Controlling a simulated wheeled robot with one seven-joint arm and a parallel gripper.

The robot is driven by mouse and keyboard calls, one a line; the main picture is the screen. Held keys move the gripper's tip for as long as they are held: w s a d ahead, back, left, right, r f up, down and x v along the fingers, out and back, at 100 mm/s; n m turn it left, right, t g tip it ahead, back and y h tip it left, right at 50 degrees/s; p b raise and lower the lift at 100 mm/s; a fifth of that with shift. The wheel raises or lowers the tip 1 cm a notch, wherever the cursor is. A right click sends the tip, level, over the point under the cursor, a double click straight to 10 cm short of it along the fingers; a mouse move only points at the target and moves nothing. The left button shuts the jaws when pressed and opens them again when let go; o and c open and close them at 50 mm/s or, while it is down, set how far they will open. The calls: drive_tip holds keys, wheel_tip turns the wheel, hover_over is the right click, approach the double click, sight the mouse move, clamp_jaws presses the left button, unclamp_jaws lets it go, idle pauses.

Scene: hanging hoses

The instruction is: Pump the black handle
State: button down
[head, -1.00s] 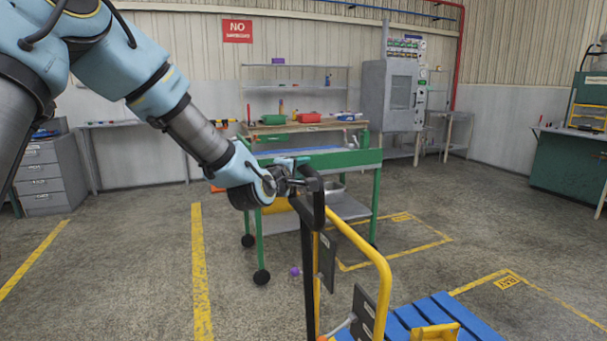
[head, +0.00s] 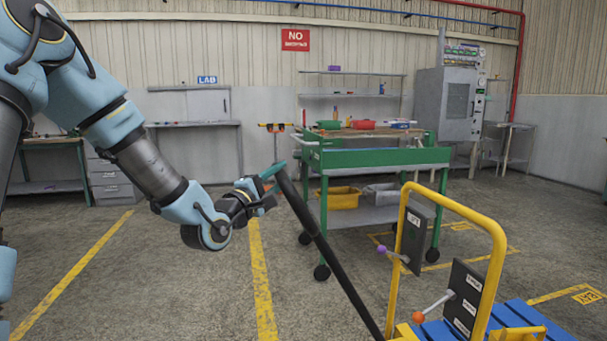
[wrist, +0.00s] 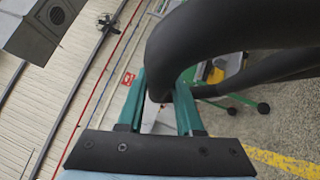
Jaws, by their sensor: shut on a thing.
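The black handle (head: 325,245) is a long bar leaning to the left, rising from the yellow-framed cart (head: 402,255) at the lower right. Its top end is at my gripper (head: 274,178). In the wrist view the handle (wrist: 215,35) is a thick black loop, and part of it passes between the two green fingers of my gripper (wrist: 160,95). The fingers are shut on it. My arm reaches in from the left. The handle's lower end is cut off by the picture's bottom edge.
The cart carries blue slats (head: 515,318), two dark panels, a purple-knobbed lever (head: 383,250) and an orange-knobbed lever (head: 418,316). A green wheeled workbench (head: 385,157) stands behind. The floor left of the handle is clear, with yellow lines.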

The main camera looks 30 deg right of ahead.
drive_tip(key=shift+w+a+f+b, duration=0.15)
drive_tip(key=shift+w+a+f, duration=0.2)
drive_tip(key=shift+a, duration=0.3)
drive_tip(key=shift+w+a+f+b, duration=0.15)
drive_tip(key=shift+a+f, duration=0.3)
drive_tip(key=shift+a, duration=0.15)
drive_tip(key=c, duration=0.6)
unclamp_jaws()
drive_tip(key=shift+p+v, duration=1.15)
drive_tip(key=shift+v, duration=4.2)
drive_tip(key=shift+f, duration=0.2)
